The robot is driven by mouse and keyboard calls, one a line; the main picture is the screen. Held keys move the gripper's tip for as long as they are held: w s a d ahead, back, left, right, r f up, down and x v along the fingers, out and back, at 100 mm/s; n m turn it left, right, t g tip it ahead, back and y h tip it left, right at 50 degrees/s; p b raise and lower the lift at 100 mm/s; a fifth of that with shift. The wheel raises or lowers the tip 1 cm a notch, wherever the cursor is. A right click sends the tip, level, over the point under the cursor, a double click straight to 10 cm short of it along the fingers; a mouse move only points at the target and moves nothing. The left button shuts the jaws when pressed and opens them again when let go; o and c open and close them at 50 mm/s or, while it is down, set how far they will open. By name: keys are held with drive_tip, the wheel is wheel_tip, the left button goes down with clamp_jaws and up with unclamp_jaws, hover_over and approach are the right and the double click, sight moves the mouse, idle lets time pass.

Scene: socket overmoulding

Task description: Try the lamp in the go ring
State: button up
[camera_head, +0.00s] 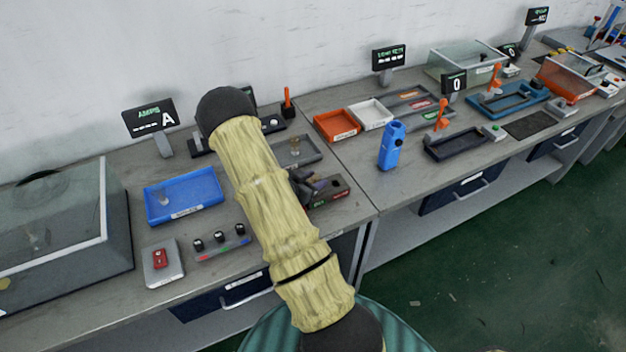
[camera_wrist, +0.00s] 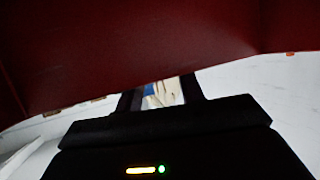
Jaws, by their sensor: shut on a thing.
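My gripper (camera_head: 308,184) is over a dark block (camera_head: 329,193) with a green and a red label on its front, which looks like the ring gauge. My arm covers part of it, and I cannot make out the go ring. In the wrist view, my gripper's fingers (camera_wrist: 160,92) are shut on a small pale thing (camera_wrist: 163,97), probably the lamp; its shape is unclear. A dark red surface (camera_wrist: 130,50) fills the upper wrist view, very close. Other small clear lamp-like pieces show in the blue tray (camera_head: 205,188) and the grey tray (camera_head: 312,151).
A clear-lidded box (camera_head: 70,215) stands at the left. A red-button box (camera_head: 161,262) and a strip with several knobs (camera_head: 222,243) lie near the front edge. An "A" display (camera_head: 150,117) stands behind. A blue upright device (camera_head: 391,147) stands right of my arm.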

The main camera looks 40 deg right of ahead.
drive_tip(key=shift+f+b, duration=0.5)
drive_tip(key=shift+f, duration=0.25)
drive_tip(key=shift+r, duration=0.2)
idle(0.7)
drive_tip(key=shift+r+p, duration=1.1)
drive_tip(key=shift+r, duration=0.2)
drive_tip(key=shift+r+p, duration=2.2)
drive_tip(key=shift+r, duration=0.8)
